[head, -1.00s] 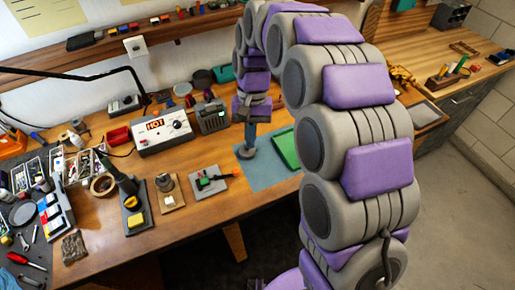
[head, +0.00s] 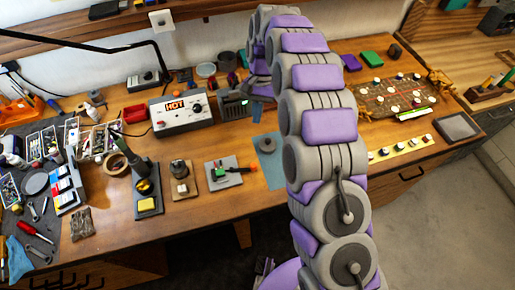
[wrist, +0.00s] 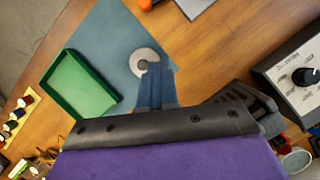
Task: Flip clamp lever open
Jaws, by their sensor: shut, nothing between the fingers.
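The clamp (head: 222,174) sits on a light grey plate on the bench in the head view, with a green block and an orange-tipped lever (head: 243,169) lying low toward the right. In the wrist view only the orange lever tip (wrist: 146,4) and a corner of the grey plate (wrist: 194,6) show at the top edge. My gripper (wrist: 152,70) is shut and empty, its blue fingers over the blue mat, overlapping a round grey disc (wrist: 143,56) in the picture. Whether it touches the disc is unclear. In the head view my arm hides most of the gripper.
A blue mat (head: 272,174) lies right of the clamp. A green tray (wrist: 82,88) is left of the fingers in the wrist view. A white HOT-labelled box (head: 180,117) stands behind the clamp, and a small post on a wooden base (head: 182,188) is to its left.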

